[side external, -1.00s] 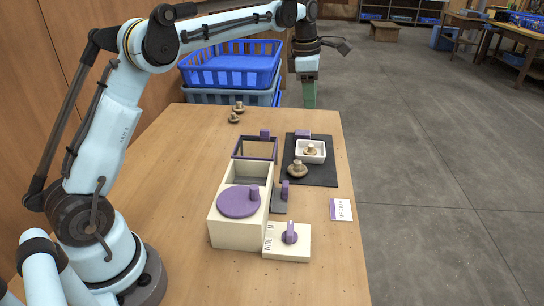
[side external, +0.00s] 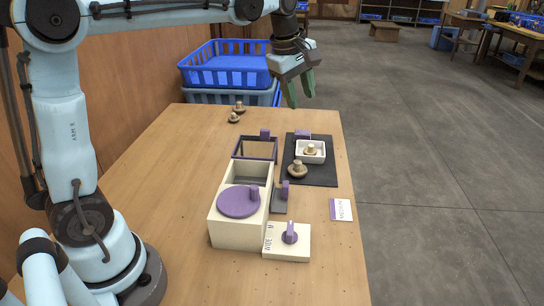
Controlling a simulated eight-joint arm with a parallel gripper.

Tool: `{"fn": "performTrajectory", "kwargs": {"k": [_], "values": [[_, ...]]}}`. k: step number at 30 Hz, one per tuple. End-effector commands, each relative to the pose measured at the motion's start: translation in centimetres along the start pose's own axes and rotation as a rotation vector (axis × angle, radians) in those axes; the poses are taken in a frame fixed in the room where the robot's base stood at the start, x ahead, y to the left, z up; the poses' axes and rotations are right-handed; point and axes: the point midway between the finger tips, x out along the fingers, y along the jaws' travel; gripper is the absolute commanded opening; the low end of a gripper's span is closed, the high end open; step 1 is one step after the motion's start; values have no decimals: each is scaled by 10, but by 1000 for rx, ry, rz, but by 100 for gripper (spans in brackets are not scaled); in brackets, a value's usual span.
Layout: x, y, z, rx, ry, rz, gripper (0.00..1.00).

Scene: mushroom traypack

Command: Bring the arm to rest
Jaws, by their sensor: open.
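My gripper (side external: 300,88) hangs empty in the air above the far part of the table, with its two green fingers apart and pointing down. It is above and behind the dark mat (side external: 325,175) and touches nothing. On the mat a small white tray (side external: 322,158) holds a mushroom (side external: 311,150). Another mushroom (side external: 297,169) stands on the mat just in front of the tray.
Two mushrooms (side external: 236,112) stand at the far left of the table. A cream box (side external: 233,235) with a purple disc, a purple-rimmed frame (side external: 256,150), a knob block (side external: 287,243) and a card (side external: 341,210) stand nearer. Stacked crates (side external: 228,68) are behind.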

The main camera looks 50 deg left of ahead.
Motion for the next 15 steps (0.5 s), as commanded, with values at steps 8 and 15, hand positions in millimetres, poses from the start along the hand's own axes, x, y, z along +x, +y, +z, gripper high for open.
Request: {"fn": "performTrajectory", "kwargs": {"k": [8,15], "values": [[-8,-24,11,215,12,44,42],[-12,-45,19,401,29,79,42]]}}
